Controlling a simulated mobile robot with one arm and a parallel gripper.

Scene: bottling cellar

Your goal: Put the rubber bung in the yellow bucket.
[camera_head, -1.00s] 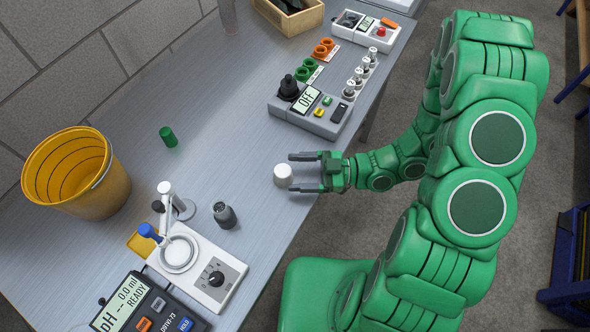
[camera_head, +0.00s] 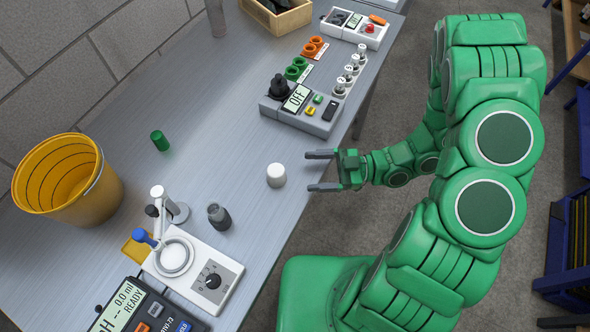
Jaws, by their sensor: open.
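A small white, slightly tapered plug (camera_head: 276,175), which looks like the rubber bung, stands upright on the grey table near its right edge. The yellow bucket (camera_head: 105,199) stands at the left of the table, with its open top facing up and its bottom hidden from view. My gripper (camera_head: 309,171) is open and empty just right of the white plug, its two fingers pointing left towards it. There is a small gap between the fingertips and the plug.
A green cylinder (camera_head: 160,140) and a dark grey bottle-like piece (camera_head: 219,216) stand between the plug and bucket. A white stirrer-like device (camera_head: 205,282) and a meter (camera_head: 140,310) are in front. A grey control box (camera_head: 300,118) and wooden box (camera_head: 277,20) stand farther back.

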